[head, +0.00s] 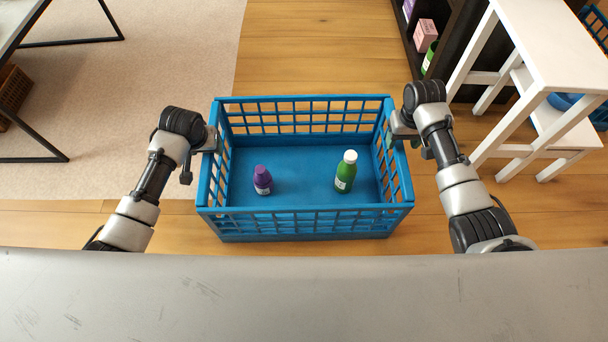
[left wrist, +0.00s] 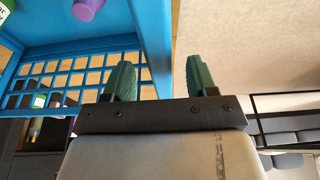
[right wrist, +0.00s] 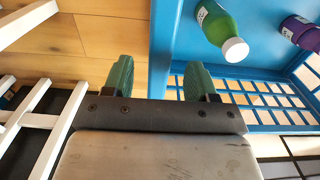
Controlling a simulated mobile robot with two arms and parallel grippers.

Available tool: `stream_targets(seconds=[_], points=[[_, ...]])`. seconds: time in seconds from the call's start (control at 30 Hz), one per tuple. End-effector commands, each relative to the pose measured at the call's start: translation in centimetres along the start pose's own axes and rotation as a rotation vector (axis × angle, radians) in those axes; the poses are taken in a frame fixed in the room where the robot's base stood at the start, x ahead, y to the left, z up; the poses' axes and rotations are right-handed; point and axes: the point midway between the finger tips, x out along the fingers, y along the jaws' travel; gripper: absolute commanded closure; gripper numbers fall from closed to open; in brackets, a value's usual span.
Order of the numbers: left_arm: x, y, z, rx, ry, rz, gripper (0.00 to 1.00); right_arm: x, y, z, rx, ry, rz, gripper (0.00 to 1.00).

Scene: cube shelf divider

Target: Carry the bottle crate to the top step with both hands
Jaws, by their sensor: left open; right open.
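The blue bottle crate (head: 305,222) stands on the wooden floor in front of me. A purple bottle (head: 262,181) and a green bottle with a white cap (head: 345,172) stand inside it. My left gripper (head: 208,150) is at the crate's left side wall; in the left wrist view its open green fingers (left wrist: 158,80) have the blue wall's rim (left wrist: 152,40) between them. My right gripper (head: 398,135) is at the right side wall; in the right wrist view its open fingers (right wrist: 158,80) straddle that wall's rim (right wrist: 163,40). The white step stool (head: 560,45) stands at the right.
A dark shelf (head: 455,30) with a pink box (head: 425,35) stands at the back right, beside the white stool. A black-legged table (head: 95,40) is at the upper left on a beige rug (head: 160,60). Wooden floor is clear behind the crate.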

Motion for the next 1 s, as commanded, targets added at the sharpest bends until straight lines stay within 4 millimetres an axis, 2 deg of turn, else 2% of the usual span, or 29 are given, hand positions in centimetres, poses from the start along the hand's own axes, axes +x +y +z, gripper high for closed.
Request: stream_targets(seconds=[0.1, 0.3, 0.7, 0.77, 1.0], points=[[2.0, 0.0, -0.1, -0.001, -0.001, 0.0, 0.43, 2.1, 0.0, 0.0, -0.001, -0.003, 0.001, 0.43], [4.2, 0.0, -0.1, -0.001, -0.001, 0.001, 0.43, 4.2, 0.0, 0.0, -0.001, -0.001, 0.0, 0.43], [4.8, 0.0, -0.1, 0.0, 0.001, 0.0, 0.43, 4.8, 0.0, -0.1, -0.001, 0.001, 0.0, 0.43], [4.8, 0.0, -0.1, 0.0, 0.001, 0.0, 0.5, 4.8, 0.0, -0.1, -0.001, 0.001, 0.0, 0.5], [4.8, 0.0, -0.1, 0.0, 0.001, 0.0, 0.87, 4.8, 0.0, 0.0, -0.001, 0.001, 0.0, 0.87]])
